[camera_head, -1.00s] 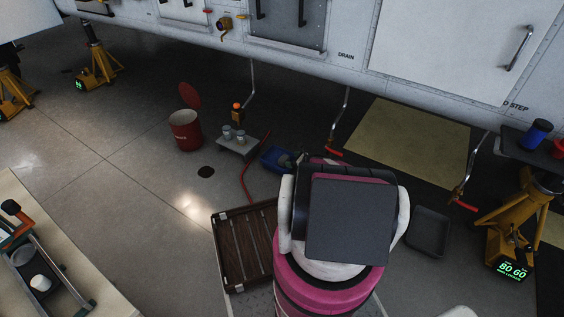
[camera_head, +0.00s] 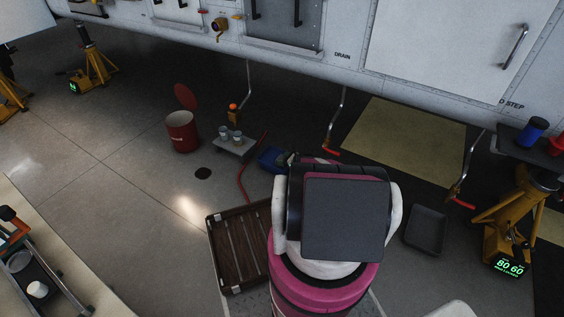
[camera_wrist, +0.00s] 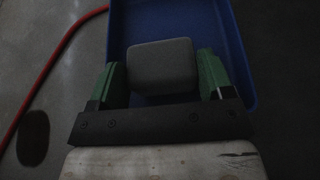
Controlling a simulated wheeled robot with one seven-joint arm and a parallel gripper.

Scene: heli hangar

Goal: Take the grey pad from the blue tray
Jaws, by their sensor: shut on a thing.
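The grey pad (camera_wrist: 160,68), a rounded block, sits between the two green fingers of my gripper (camera_wrist: 162,60) in the wrist view. My gripper is shut on it. The blue tray (camera_wrist: 235,50) lies behind and around the pad in that view. I cannot tell whether the pad still touches the tray floor. In the head view the blue tray (camera_head: 268,158) shows partly on the floor beyond my arm. My arm hides most of the gripper and the pad there.
A low grey stand with cups (camera_head: 234,147) and a red bin with its lid open (camera_head: 182,132) are left of the tray. A red hose (camera_head: 242,180) runs beside it. A brown slatted crate (camera_head: 236,245) and a black tray (camera_head: 426,230) flank my arm. The aircraft's belly hangs above.

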